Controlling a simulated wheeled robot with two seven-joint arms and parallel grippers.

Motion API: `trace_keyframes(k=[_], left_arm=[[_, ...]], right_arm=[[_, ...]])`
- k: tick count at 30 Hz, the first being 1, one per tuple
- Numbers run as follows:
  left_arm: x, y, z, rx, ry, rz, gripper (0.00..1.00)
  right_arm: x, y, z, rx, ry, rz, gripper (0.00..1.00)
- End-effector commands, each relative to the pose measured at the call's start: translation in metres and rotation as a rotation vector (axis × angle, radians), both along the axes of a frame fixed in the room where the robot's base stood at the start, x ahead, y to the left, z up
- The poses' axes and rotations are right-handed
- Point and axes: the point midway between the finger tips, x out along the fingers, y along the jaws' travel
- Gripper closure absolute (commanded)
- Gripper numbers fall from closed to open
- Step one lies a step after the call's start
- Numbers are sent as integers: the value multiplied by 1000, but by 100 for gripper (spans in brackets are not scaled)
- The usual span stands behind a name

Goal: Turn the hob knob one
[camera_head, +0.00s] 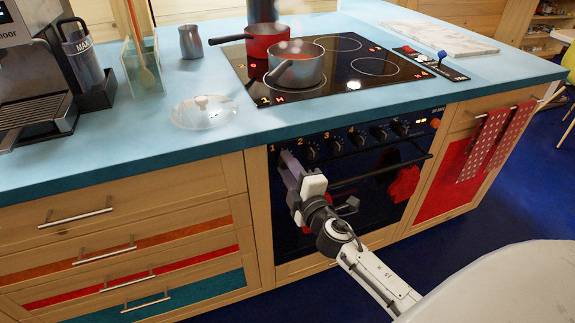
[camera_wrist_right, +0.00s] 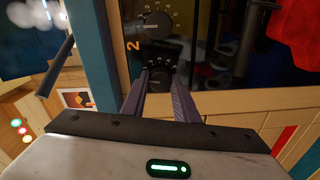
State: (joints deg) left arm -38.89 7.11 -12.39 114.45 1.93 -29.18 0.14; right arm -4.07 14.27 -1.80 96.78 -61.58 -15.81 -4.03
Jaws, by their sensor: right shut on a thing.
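The oven front (camera_head: 350,180) carries a row of numbered black knobs, with knob two (camera_head: 312,153) beside the number 2. My right gripper (camera_head: 288,160) reaches up to the left end of this row, by the number 1, and covers knob one in the head view. In the right wrist view the dark fingers of my right gripper (camera_wrist_right: 159,80) are closed around hob knob one (camera_wrist_right: 156,76), one on each side. Knob two also shows just beyond it in that view (camera_wrist_right: 154,25). My left gripper is not in view.
A red pot (camera_head: 267,40) and a steaming grey saucepan (camera_head: 296,70) stand on the black hob (camera_head: 370,85). A glass lid (camera_head: 203,112) lies on the blue worktop. Below the knobs runs the oven handle (camera_head: 380,172), with a red cloth (camera_head: 404,184) by it.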

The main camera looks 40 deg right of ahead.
Motion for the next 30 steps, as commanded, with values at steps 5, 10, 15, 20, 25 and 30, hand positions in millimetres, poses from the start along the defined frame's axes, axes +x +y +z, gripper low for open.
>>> trace_keyframes(k=[5,10,15,20,25,30], left_arm=[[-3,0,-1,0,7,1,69],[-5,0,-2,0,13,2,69],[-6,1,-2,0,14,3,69],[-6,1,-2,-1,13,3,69],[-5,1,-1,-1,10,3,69],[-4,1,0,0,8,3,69]], right_arm=[[0,0,0,-97,25,1,95],[0,1,-1,-155,39,0,95],[0,1,-1,-183,46,1,95],[0,1,-1,-191,48,2,95],[0,1,-1,-191,48,2,95],[0,1,-1,-191,48,2,61]])
